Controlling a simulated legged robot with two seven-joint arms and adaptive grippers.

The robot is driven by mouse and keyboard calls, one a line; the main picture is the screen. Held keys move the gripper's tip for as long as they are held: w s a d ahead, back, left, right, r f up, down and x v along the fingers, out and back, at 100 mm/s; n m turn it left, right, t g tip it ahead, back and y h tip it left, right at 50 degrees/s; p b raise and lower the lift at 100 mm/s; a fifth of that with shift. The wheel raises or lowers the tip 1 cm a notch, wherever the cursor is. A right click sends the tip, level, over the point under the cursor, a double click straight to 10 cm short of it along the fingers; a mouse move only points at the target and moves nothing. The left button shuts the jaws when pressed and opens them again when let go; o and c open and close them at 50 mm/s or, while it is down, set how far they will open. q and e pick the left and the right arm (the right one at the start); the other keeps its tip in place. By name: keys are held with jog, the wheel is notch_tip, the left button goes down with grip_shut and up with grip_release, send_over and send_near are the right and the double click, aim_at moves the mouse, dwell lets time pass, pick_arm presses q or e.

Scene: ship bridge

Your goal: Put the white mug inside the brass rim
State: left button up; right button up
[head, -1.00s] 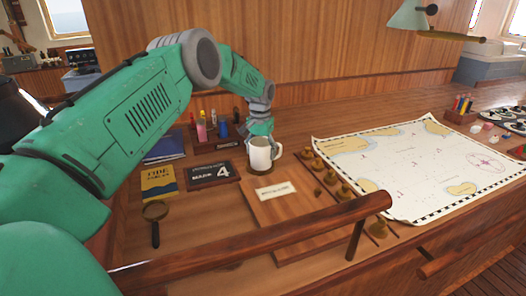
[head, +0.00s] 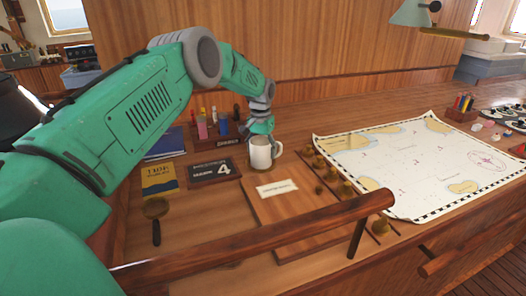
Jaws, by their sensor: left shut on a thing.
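The white mug (head: 260,154) stands upright at the back of the desk, its handle to the right. My left gripper (head: 262,136) comes down from above and is shut on the mug near its upper edge. A thin dark brass edge, the brass rim (head: 259,171), shows just under and around the mug's base. The mug hides most of the rim, so I cannot tell whether the base is seated inside it or slightly above. My right gripper is not in view.
A wooden board with a label (head: 277,189) lies in front of the mug, with brass weights (head: 345,188) and a chart (head: 420,165) to the right. A wooden rail (head: 260,240) crosses the front.

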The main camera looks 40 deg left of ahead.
pick_arm(q)
jog(key=o, duration=1.5)
jog(key=shift+o, duration=0.2)
jog(key=shift+d, duration=0.2)
notch_tip(320, 180, up, 12)
jog(key=shift+a+f, duration=0.1)
